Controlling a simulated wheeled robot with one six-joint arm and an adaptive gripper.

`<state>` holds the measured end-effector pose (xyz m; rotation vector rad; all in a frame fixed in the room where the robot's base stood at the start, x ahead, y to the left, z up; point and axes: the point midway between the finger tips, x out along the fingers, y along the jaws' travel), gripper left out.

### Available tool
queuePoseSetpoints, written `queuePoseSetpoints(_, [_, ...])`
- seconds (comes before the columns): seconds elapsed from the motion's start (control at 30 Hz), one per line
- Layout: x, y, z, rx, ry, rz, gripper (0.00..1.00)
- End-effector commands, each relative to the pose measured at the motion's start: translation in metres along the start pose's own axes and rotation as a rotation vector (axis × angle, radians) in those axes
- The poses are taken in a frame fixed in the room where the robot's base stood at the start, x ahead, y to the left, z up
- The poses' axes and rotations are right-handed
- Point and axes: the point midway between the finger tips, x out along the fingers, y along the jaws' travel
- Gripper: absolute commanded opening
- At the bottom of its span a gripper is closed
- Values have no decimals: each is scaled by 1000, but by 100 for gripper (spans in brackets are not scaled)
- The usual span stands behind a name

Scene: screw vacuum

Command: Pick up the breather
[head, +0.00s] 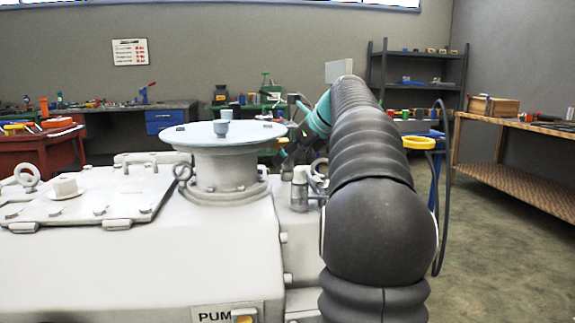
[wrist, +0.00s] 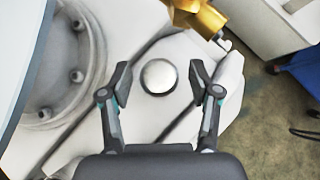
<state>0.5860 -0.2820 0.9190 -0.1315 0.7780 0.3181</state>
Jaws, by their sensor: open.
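The breather, a small grey cylinder with a rounded cap (head: 299,188), stands upright on the white pump housing, right of the round flange, in the head view. In the wrist view I see the breather from above as a round silver cap (wrist: 158,77). My gripper (wrist: 161,78) is open, with one finger on each side of the cap and a visible gap on both sides. The fingers do not appear to touch it. How high the fingertips are relative to the cap is hard to tell.
The bolted flange (wrist: 75,75) with its round pale-blue lid (head: 240,134) stands left of the breather. A gold-coloured fitting (wrist: 198,14) is close beyond the right finger. A wooden workbench (head: 520,125) stands at the right, with open floor before it.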

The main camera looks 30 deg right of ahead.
Motion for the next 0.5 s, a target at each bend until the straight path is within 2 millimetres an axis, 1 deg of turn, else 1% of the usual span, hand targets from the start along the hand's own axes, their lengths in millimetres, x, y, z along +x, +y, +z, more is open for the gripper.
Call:
queuePoseSetpoints(0.07, [5,0,0,-1,0,0,62])
queuePoseSetpoints(0.27, [5,0,0,0,0,0,62])
queuePoseSetpoints(0.3, [5,0,0,0,0,0,52])
queuePoseSetpoints(0.37, [5,0,0,0,0,0,37])
queuePoseSetpoints(0.4, [5,0,0,0,0,0,27])
queuePoseSetpoints(0.47, [5,0,0,0,0,0,12])
queuePoseSetpoints(0.5, [5,0,0,0,0,0,2])
